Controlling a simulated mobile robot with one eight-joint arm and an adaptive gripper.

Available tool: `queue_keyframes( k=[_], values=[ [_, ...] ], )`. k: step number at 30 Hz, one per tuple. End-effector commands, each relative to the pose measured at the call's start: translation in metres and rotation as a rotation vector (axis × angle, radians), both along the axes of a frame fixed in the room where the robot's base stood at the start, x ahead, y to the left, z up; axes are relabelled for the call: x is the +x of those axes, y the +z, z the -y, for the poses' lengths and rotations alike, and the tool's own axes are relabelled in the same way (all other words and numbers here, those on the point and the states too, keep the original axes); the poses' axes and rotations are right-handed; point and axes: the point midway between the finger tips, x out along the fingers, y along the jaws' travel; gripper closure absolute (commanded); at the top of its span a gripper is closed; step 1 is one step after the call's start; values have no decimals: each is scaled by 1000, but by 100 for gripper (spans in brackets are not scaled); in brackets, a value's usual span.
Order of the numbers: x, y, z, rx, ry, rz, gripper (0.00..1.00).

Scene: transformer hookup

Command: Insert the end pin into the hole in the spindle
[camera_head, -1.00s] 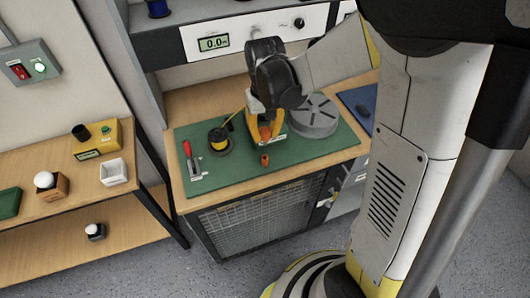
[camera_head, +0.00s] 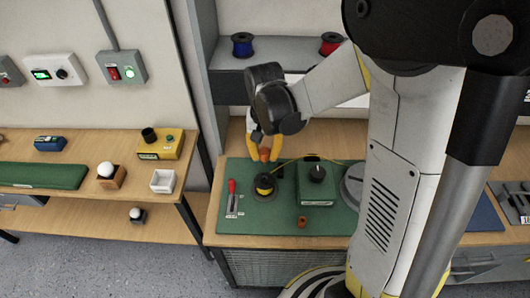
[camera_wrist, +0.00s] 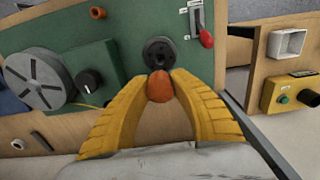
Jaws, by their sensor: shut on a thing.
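My gripper (camera_head: 264,146) is shut on an orange-brown rounded piece, seemingly the end pin (camera_wrist: 160,88), between its yellow fingers. In the head view it is above and just behind a black spool-like spindle (camera_head: 264,188) with a yellow band on the green mat. In the wrist view the spindle's round black top (camera_wrist: 159,53) with a dark centre lies just beyond the fingertips. The held piece looks apart from it, though the height gap is hard to judge. The held piece's far end is hidden.
A green box with a black knob (camera_head: 317,183) stands right of the spindle, a red-handled lever (camera_head: 232,187) left. A thin yellow wire (camera_head: 291,160) runs behind them. A grey disc (camera_wrist: 37,78) lies beyond the box.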

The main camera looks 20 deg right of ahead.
Motion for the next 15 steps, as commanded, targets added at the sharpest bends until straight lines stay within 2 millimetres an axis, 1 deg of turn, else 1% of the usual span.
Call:
queue_keyframes(
  k=[8,15],
  values=[
    [0,-2,0,0,1,1,100],
    [0,-19,0,0,1,1,100]
  ],
)
